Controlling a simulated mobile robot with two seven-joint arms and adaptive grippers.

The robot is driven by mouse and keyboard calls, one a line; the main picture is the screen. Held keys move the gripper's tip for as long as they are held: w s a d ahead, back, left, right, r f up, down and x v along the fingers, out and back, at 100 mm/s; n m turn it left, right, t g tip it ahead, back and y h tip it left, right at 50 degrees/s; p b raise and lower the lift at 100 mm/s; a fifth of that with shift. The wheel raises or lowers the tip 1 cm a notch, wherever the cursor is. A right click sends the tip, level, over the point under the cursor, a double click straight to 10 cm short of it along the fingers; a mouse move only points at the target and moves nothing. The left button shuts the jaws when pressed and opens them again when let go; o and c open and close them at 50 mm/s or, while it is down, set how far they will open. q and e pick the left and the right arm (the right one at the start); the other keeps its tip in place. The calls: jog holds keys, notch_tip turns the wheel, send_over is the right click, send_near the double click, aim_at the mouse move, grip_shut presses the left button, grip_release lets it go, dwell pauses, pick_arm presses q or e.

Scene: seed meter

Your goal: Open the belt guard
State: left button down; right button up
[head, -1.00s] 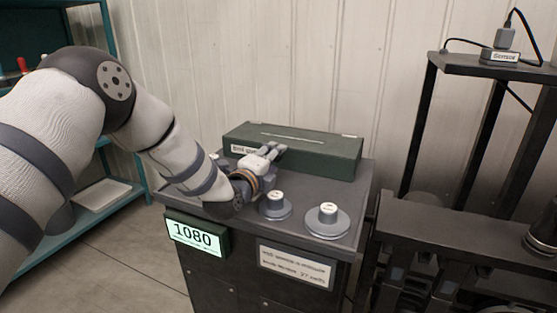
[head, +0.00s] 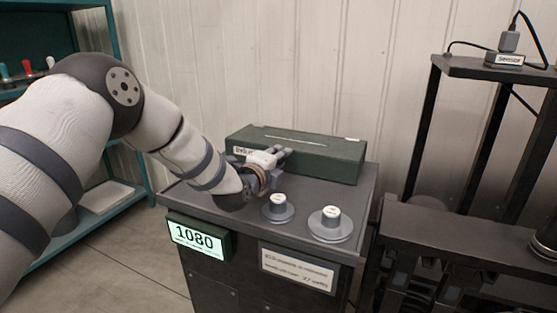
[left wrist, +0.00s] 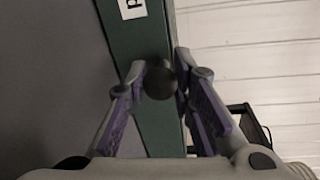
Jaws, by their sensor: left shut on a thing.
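The belt guard (head: 325,160) is a long dark green box, lying closed on the back of the grey cabinet top. In the left wrist view its green face (left wrist: 140,38) runs top to bottom, with part of a white label. A round dark knob (left wrist: 160,82) sits on it. My left gripper (head: 284,152) reaches the front of the guard beside its label. In the left wrist view my left gripper (left wrist: 160,78) has its two fingertips on either side of the knob, shut on it. My right gripper is not in view.
Two grey dials (head: 278,207) and (head: 331,223) stand on the cabinet top (head: 245,217) in front of the guard. A display reading 1080 (head: 197,237) is on the cabinet front. A dark frame (head: 470,225) stands close on the right, and teal shelving (head: 100,220) on the left.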

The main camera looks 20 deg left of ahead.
pick_arm(q)
notch_tip(320, 180, up, 5)
jog(key=shift+w+r+g+p, duration=0.1)
jog(key=shift+w+g+p, duration=0.05)
jog(key=shift+g+p, duration=0.85)
jog(key=shift+w+r+g, duration=0.15)
jog(key=shift+r+g, duration=0.2)
jog(key=shift+g, duration=0.15)
jog(key=shift+w+r+g+b, duration=0.45)
jog(key=shift+r+g, duration=0.1)
jog(key=shift+g, duration=0.15)
jog(key=shift+w+r+g+b, duration=0.25)
jog(key=shift+r+g+b, duration=0.25)
jog(key=shift+r+g, duration=0.1)
jog(key=shift+w+r+g+b, duration=0.2)
jog(key=shift+r+g+b, duration=0.3)
jog(key=shift+r, duration=0.45)
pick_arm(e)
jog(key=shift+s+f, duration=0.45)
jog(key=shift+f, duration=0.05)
